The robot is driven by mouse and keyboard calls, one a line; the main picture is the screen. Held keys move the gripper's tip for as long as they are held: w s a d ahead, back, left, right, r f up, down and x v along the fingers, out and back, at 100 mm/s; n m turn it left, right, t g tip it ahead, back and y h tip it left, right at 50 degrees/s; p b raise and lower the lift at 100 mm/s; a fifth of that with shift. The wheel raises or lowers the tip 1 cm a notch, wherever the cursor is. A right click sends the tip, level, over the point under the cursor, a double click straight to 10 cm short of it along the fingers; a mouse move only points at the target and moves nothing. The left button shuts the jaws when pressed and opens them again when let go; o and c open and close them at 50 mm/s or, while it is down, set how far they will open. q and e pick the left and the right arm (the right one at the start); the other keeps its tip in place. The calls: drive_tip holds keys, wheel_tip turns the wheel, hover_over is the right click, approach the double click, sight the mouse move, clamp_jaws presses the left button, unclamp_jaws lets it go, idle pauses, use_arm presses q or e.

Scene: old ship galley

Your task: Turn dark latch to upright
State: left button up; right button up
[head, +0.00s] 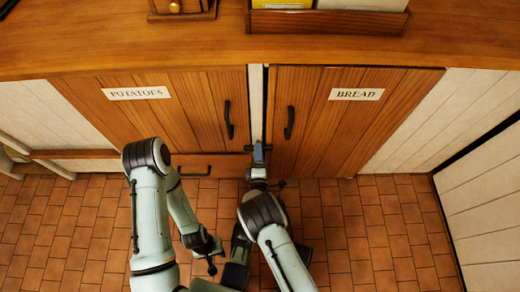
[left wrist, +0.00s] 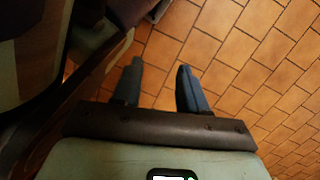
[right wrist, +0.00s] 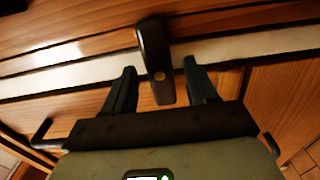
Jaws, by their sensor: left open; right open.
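In the head view my right gripper (head: 258,154) is low at the gap between the doors and hides the latch. My left gripper (left wrist: 158,85) is open and empty above the floor; in the head view it hangs low by my base.
The left door (head: 185,100) is labelled POTATOES and the right door (head: 345,110) BREAD; both are closed with dark handles. The wooden counter (head: 150,50) overhangs above them. The tiled floor (head: 385,235) is clear at the right.

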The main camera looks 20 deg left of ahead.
drive_tip(key=shift+s, duration=0.1)
drive_tip(key=c, duration=1.1)
drive_tip(key=shift+o, duration=0.2)
use_arm(q)
drive_tip(key=shift+w+r, duration=0.1)
use_arm(e)
drive_tip(key=shift+m, duration=0.3)
use_arm(q)
drive_tip(key=shift+t, duration=0.8)
drive_tip(key=shift+w+d+r+p, duration=0.1)
drive_tip(key=shift+w+r+p, duration=0.3)
drive_tip(key=shift+w, duration=0.25)
drive_tip(key=shift+w+d+r+p, duration=0.1)
drive_tip(key=shift+w+r+p, duration=0.2)
drive_tip(key=shift+w, duration=0.4)
drive_tip(key=shift+w+d+r+p, duration=0.1)
drive_tip(key=shift+w+r+p, duration=0.2)
drive_tip(key=shift+w+p, duration=0.25)
use_arm(e)
drive_tip(key=shift+m, duration=8.6)
use_arm(q)
drive_tip(key=shift+w, duration=0.1)
use_arm(e)
drive_tip(key=shift+r, duration=0.1)
